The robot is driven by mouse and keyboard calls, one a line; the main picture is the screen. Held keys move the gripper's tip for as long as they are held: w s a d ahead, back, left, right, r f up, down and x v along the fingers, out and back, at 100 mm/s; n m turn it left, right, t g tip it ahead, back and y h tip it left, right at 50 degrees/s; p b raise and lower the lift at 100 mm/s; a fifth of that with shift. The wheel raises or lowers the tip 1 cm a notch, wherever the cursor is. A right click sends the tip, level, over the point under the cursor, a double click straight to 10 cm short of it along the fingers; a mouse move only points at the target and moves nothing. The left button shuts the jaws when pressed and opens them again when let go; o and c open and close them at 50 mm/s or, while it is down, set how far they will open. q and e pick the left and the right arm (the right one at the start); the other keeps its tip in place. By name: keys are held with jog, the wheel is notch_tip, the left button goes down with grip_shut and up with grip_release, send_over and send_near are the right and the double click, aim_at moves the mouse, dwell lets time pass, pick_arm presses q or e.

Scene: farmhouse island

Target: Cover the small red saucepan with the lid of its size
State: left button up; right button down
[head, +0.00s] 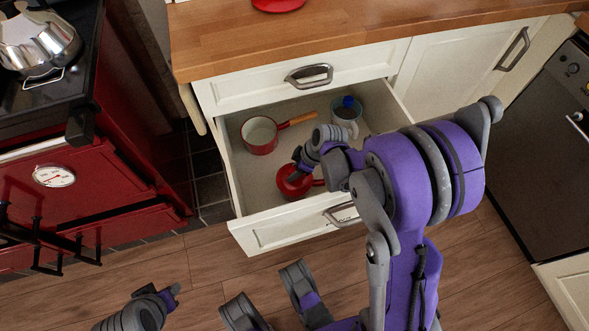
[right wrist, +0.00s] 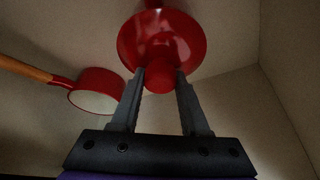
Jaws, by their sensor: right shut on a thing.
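My right gripper (head: 297,172) is low inside the open drawer. In the right wrist view its fingers (right wrist: 160,85) are shut on the knob of a round red lid (right wrist: 143,43). The lid (head: 293,184) also shows in the head view, partly behind the gripper. A short red piece (head: 318,183) sticks out beside the lid; what lies under the lid is hidden. A red saucepan (head: 260,136) with a white inside and wooden handle stands uncovered further back; it also shows in the right wrist view (right wrist: 97,92). My left gripper (head: 168,294) is over the floor, its opening unclear.
A pot with something blue (head: 347,103) in it stands at the drawer's back right. The drawer front (head: 285,232) and side walls surround the right gripper. A red round thing (head: 279,4) lies on the wooden counter (head: 230,45). A kettle (head: 38,42) stands on the red stove.

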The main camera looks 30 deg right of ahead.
jog(key=shift+f+b, duration=0.35)
jog(key=shift+f, duration=0.2)
dwell(0.4)
jog(key=shift+c, duration=1.6)
grip_release()
jog(key=shift+r, duration=0.1)
jog(key=shift+r+p, duration=2.15)
jog(key=shift+r, duration=0.8)
